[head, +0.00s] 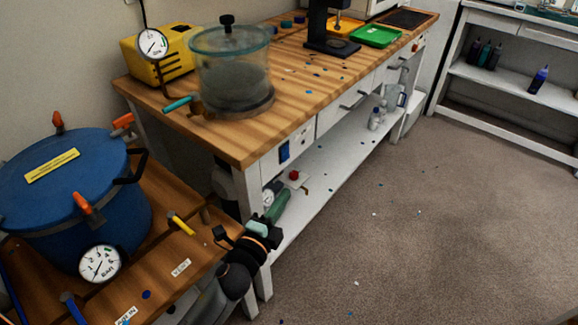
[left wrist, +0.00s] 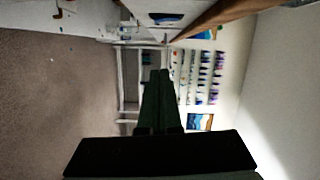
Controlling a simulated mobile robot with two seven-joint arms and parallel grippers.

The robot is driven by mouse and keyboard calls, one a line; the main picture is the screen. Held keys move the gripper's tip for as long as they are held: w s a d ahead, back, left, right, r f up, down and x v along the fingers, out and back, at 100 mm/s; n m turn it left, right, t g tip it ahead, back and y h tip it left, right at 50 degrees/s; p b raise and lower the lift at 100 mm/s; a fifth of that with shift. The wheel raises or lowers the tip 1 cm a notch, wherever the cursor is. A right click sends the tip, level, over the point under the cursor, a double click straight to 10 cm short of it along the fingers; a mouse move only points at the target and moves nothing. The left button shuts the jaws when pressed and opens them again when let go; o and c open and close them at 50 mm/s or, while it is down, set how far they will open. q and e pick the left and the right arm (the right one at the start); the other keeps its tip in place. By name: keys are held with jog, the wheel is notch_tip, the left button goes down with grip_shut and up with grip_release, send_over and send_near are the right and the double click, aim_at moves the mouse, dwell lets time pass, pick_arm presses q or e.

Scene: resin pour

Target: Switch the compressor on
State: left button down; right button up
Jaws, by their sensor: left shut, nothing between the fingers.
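A green tank-like machine with a round dial, which looks like the compressor (head: 283,205), sits on the white lower shelf under the bench, at its near end. A red knob (head: 294,174) on a pale box is just behind it. A blue switch-like plate (head: 284,152) is on the bench front above; a blue patch, perhaps the same plate, shows at the top of the left wrist view (left wrist: 166,19). My left gripper (head: 257,229) is in front of the bench's near leg, below the plate and apart from it. Its fingers (left wrist: 160,76) are shut and empty. My right gripper is not visible.
A blue pressure pot (head: 60,190) with a gauge (head: 100,263) stands on the low wooden table at left. A clear chamber (head: 230,75) and yellow pump (head: 160,55) stand on the bench. The carpet (head: 400,230) to the right is open, with small scraps.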

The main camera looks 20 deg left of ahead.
aim_at(286, 153)
pick_arm(q)
jog(key=w+a, duration=0.2)
jog(key=w, duration=0.9)
jog(key=shift+w+a+f+b, duration=0.15)
jog(key=shift+a+f+b, duration=0.15)
jog(key=shift+a+f, duration=0.1)
